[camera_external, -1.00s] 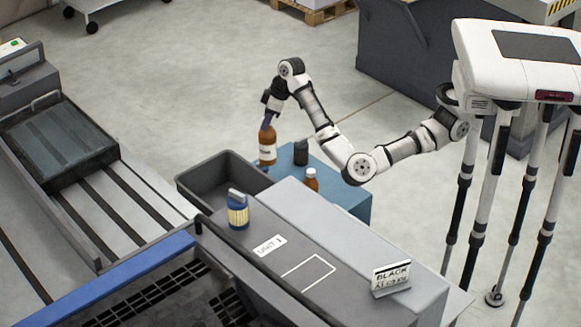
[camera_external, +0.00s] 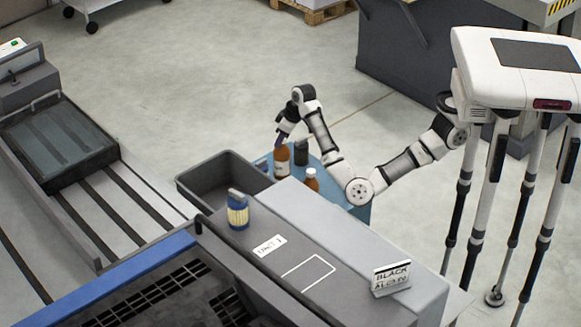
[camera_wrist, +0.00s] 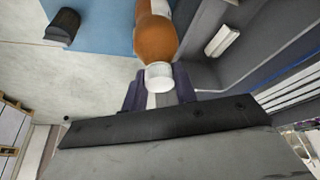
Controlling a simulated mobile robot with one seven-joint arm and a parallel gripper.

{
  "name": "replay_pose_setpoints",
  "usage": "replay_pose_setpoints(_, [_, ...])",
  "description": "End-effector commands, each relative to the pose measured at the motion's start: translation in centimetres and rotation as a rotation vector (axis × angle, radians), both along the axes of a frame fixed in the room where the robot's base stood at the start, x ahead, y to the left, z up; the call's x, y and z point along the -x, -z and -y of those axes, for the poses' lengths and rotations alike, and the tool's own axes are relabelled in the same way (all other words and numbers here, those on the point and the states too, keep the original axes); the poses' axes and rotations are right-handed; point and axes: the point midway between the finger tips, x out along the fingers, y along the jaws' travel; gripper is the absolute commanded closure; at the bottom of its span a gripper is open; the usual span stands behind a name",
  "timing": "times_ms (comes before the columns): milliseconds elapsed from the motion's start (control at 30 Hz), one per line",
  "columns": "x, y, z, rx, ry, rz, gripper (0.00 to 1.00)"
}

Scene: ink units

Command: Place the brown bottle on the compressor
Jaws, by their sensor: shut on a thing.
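The brown bottle (camera_external: 282,163), with a pale label, is held by my gripper (camera_external: 284,144). The wrist view shows its orange-brown body (camera_wrist: 156,40) and white cap (camera_wrist: 158,76) between the two fingers, which are shut on the cap end. The bottle appears over the left part of a blue-topped box (camera_external: 264,160), possibly the compressor; no label on it shows. I cannot tell whether the bottle's base touches the blue top. A second brown bottle (camera_external: 311,180) with a white cap stands to the right, its lower part hidden by the grey machine.
A dark container (camera_external: 301,152) stands on the blue top, close behind the held bottle. A dark grey bin (camera_external: 218,178) is at left. The grey machine (camera_external: 345,240) marked UNIT 1 stands in front, bearing a blue-yellow tin (camera_external: 238,212) and a sign (camera_external: 391,279).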

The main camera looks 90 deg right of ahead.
Motion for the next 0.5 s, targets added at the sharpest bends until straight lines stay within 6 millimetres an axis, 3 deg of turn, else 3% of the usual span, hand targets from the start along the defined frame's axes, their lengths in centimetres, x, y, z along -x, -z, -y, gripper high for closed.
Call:
replay_pose_setpoints(200, [0.0, 4.8, -0.1, 0.001, -0.001, 0.001, 1.0])
replay_pose_setpoints(500, [0.0, 7.9, 0.0, 0.0, -0.001, 0.0, 1.0])
